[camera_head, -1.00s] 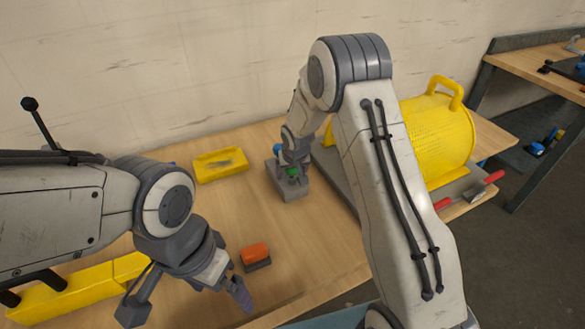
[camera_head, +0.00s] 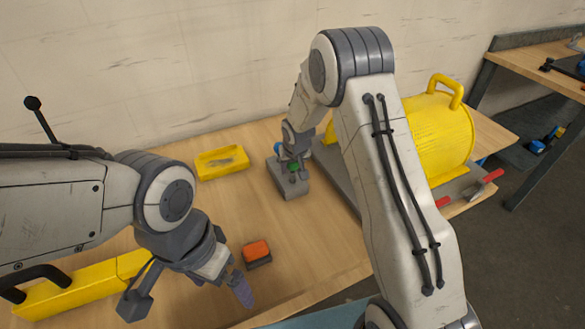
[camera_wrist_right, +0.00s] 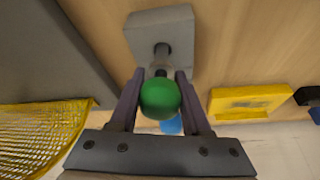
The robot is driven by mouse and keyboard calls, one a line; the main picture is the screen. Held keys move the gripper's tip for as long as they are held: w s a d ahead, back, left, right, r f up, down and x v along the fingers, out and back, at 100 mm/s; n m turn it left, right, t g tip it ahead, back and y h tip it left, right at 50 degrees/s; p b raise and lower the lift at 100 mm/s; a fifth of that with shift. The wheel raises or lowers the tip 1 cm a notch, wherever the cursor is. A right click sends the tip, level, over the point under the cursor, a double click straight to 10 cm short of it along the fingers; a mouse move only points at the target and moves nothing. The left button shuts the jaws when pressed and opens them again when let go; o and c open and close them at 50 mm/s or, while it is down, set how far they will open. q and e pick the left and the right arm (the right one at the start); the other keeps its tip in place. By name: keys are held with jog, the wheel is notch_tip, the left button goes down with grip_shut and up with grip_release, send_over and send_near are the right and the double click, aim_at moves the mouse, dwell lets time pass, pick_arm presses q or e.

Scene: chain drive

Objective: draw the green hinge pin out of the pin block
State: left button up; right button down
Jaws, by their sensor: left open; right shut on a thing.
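The grey pin block (camera_head: 290,187) stands on the wooden bench and also shows at the top of the right wrist view (camera_wrist_right: 145,30). The green hinge pin (camera_wrist_right: 160,99) shows a round green head and a dark shank pointing at the block; its head also shows in the head view (camera_head: 294,166). My right gripper (camera_wrist_right: 160,78) is shut on the hinge pin above the block. I cannot tell how much shank is still inside the block. My left gripper (camera_head: 240,290) is open and empty near the bench's front edge, away from the block.
A yellow tray (camera_head: 222,174) lies left of the block. An orange-topped block (camera_head: 257,252) sits near my left gripper. A yellow mesh guard (camera_head: 438,140) stands on a grey plate at right, partly behind my right arm.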

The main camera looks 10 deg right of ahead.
jog(key=shift+r+p, duration=3.1)
jog(key=shift+r, duration=1.3)
